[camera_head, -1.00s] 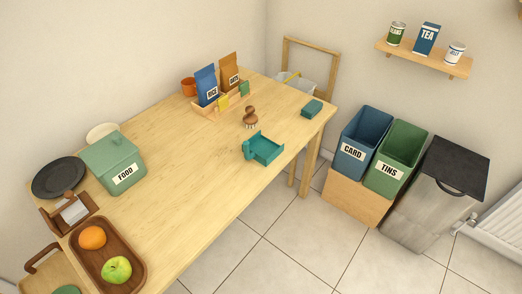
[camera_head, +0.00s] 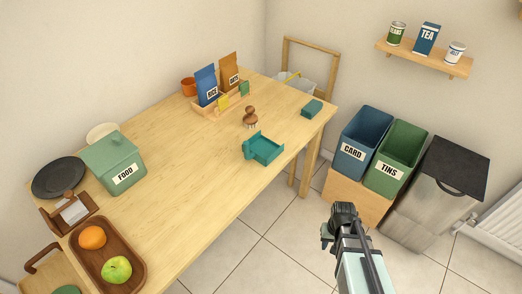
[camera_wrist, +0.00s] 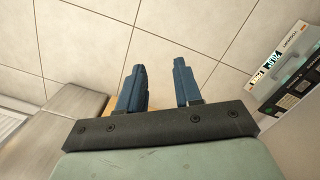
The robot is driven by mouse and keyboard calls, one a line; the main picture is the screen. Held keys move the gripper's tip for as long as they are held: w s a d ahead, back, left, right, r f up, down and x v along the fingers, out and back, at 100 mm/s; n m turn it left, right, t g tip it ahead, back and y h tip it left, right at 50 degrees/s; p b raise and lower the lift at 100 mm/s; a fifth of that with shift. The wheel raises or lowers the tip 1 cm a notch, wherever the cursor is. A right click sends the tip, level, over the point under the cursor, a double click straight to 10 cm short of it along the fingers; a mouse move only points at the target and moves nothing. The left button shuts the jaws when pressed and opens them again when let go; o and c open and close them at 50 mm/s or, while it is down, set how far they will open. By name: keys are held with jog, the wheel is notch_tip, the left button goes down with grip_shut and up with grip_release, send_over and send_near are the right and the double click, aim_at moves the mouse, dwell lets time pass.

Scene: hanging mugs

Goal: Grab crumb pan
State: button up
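The crumb pan, a teal open tray with a short handle (camera_head: 265,148), lies on the wooden table (camera_head: 190,160) near its front right edge. My gripper (camera_head: 333,226) is in the lower right of the head view, over the floor beyond the table's front edge. It is well apart from the pan. The pan does not show in the wrist view.
A brown brush (camera_head: 250,117) stands just behind the pan, and a teal block (camera_head: 312,108) lies near the table's right corner. The card bin (camera_head: 358,145), tins bin (camera_head: 394,160) and steel bin (camera_head: 430,200) stand right of the table. The table's middle is clear.

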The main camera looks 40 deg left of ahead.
jog(key=w+a+r+n+t+y, duration=0.15)
jog(key=w+a+r, duration=0.25)
jog(key=a+r, duration=0.65)
notch_tip(320, 180, up, 25)
jog(key=n, duration=2.8)
send_over(274, 153)
jog(key=shift+g+h, duration=0.35)
jog(key=shift+h, duration=0.1)
jog(key=shift+w+a+f, duration=0.1)
jog(key=shift+f, duration=6.9)
grip_shut()
